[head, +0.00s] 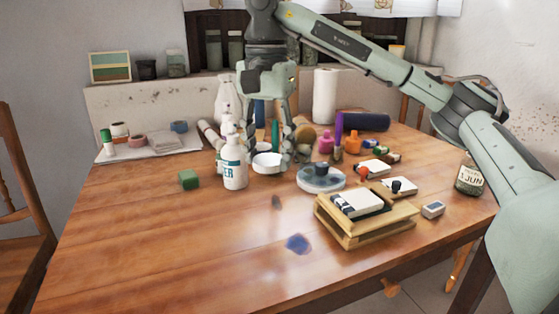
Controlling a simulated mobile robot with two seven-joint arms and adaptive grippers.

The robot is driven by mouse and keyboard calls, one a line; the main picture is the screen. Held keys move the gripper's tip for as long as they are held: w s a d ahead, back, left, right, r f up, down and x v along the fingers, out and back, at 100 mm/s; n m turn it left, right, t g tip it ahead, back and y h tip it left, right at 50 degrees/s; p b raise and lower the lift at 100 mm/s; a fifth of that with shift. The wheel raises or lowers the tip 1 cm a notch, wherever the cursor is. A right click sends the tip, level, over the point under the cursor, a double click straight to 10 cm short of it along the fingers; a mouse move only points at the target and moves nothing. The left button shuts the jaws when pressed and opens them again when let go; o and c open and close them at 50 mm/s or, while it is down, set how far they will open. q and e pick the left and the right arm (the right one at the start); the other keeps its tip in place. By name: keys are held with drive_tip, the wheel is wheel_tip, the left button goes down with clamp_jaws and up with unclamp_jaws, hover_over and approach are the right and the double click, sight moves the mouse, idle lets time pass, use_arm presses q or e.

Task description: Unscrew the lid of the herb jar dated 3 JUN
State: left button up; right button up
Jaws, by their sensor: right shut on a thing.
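A glass herb jar (469,179) stands at the table's right edge, partly behind my right arm. Its label seems to read 1 JUN. I cannot make out a jar dated 3 JUN. My right gripper (267,156) reaches down over the back middle of the table, its fingers either side of a small white round thing (267,163). It appears shut on this thing; whether it is a bowl or a lid I cannot tell. A white bottle (234,164) in front partly hides the left finger. My left gripper is not in view.
The wooden table (180,245) is clear at front left. A wooden box (365,224) with a white block, a round clear dish (321,178) and small coloured pieces crowd the right. Jars (176,63) stand on the back ledge.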

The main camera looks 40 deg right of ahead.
sight(273, 155)
drive_tip(key=shift+w+d+f, duration=0.9)
drive_tip(key=shift+d+f, duration=0.15)
drive_tip(key=shift+d, duration=0.1)
drive_tip(key=w+d+f, duration=0.4)
drive_tip(key=w+d, duration=0.1)
drive_tip(key=shift+w+d+f, duration=0.3)
drive_tip(key=shift+w+f, duration=0.05)
wheel_tip(273, 155, down, 4)
drive_tip(key=shift+r+b, duration=0.1)
drive_tip(key=shift+b, duration=0.25)
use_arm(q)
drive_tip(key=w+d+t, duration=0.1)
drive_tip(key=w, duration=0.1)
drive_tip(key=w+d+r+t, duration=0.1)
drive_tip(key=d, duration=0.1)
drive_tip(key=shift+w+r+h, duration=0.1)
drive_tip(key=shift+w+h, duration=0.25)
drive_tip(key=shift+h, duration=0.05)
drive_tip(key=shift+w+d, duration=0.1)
use_arm(e)
drive_tip(key=o, duration=1.3)
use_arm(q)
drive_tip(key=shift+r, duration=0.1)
